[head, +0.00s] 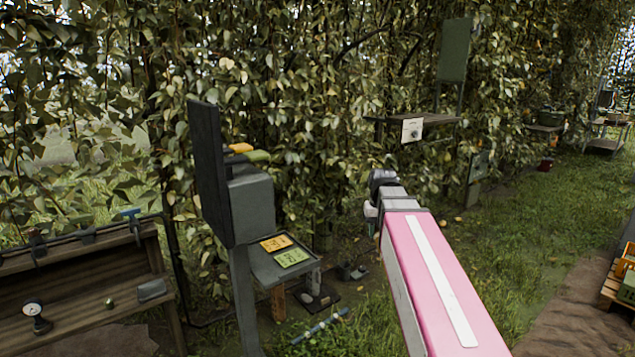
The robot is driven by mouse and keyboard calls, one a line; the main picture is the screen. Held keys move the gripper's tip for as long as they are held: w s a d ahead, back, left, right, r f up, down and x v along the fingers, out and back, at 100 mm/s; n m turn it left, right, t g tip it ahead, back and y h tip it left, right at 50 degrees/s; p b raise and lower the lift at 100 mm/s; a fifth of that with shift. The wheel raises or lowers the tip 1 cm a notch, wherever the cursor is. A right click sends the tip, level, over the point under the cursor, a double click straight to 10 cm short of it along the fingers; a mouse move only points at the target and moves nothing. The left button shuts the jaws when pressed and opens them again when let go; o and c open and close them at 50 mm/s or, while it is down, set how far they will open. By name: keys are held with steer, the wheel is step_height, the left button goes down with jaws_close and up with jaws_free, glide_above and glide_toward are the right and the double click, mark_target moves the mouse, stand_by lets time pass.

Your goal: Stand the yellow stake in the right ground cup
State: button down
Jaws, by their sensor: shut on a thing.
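My pink and white arm reaches in from the lower right, and its dark wrist shows at the far end. The jaws cannot be made out; the arm appears to hide them and anything in them. I see no stake that is clearly yellow. An orange rod end (240,147) and an olive-green one (257,156) show on top of a grey box. Small dark cup-like shapes (346,270) sit on the ground just left of my arm; I cannot tell which is the right ground cup.
The grey box stand (250,205) has a shelf with an orange card (276,243) and a green card (292,257). A blue-grey rod (320,326) lies on the grass. A wooden bench (80,290) stands at left. A leafy hedge closes the back; open grass lies right.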

steer(key=s+d, duration=0.6)
steer(key=s, duration=0.3)
steer(key=shift+d, duration=0.35)
steer(key=shift+s, duration=0.1)
